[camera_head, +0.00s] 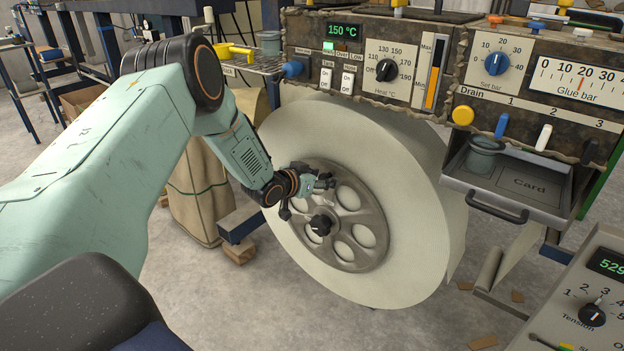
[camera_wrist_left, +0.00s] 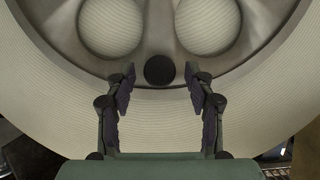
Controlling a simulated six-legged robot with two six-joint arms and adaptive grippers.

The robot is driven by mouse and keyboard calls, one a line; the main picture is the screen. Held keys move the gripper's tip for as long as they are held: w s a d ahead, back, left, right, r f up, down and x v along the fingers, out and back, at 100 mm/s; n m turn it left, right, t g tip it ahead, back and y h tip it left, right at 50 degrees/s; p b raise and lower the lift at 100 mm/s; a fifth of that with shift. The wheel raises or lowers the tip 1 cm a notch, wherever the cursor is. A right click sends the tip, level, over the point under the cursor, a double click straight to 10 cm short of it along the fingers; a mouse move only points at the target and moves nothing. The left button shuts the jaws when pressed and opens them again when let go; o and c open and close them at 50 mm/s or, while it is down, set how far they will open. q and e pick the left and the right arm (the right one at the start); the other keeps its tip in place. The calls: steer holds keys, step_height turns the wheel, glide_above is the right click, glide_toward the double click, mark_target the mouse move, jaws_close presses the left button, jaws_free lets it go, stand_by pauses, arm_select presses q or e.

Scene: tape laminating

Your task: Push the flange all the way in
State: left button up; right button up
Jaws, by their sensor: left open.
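The flange (camera_head: 345,258) is a grey metal disc with several round openings and a black knob (camera_head: 320,225) at its hub. It sits in the middle of a large cream roll (camera_head: 412,200); I cannot tell how deep it is seated. My left gripper (camera_head: 328,183) is open at the flange's upper left part. In the left wrist view, the open fingers (camera_wrist_left: 159,76) stand on either side of a dark round spot near the rim of the flange (camera_wrist_left: 160,28). I cannot tell whether they touch it. My right gripper is not in view.
A control panel (camera_head: 350,60) with dials and switches stands above the roll. A tan sack (camera_head: 200,190) stands left of the roll. The floor in front is mostly clear.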

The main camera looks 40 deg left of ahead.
arm_select(q)
steer(key=v, duration=1.1)
steer(key=shift+s+r, duration=0.15)
steer(key=shift+s, duration=0.2)
stand_by(0.3)
